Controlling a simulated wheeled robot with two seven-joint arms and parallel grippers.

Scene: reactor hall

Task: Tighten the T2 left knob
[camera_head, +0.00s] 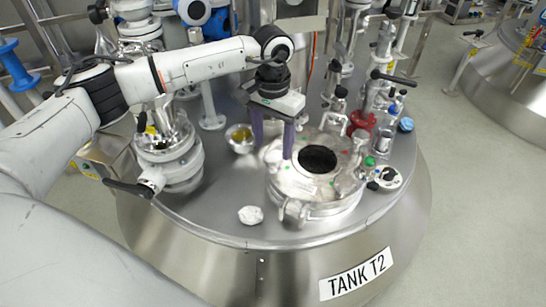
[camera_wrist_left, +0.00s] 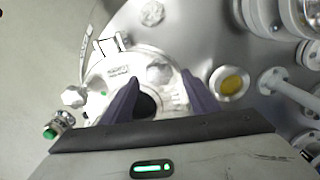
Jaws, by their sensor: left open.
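The manhole lid (camera_head: 300,184) of tank T2 is round and pale, with a dark round opening (camera_head: 318,159) in it. My left gripper (camera_head: 272,152) points down over the lid's left edge, its two purple fingers apart. A whitish knob (camera_wrist_left: 160,73) at the lid's edge, apparently the left knob, shows between the fingertips (camera_wrist_left: 160,76) in the left wrist view. No contact is visible, and I cannot tell whether the tips reach down around it. In the head view the fingers partly cover this knob. My right gripper is not in view.
A white lump (camera_head: 250,214) lies on the tank top, front left of the lid. A small bowl with yellow content (camera_head: 240,138) stands behind left. Pipes and a red valve (camera_head: 362,122) rise at the back right. A flanged valve (camera_head: 168,158) stands at the left.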

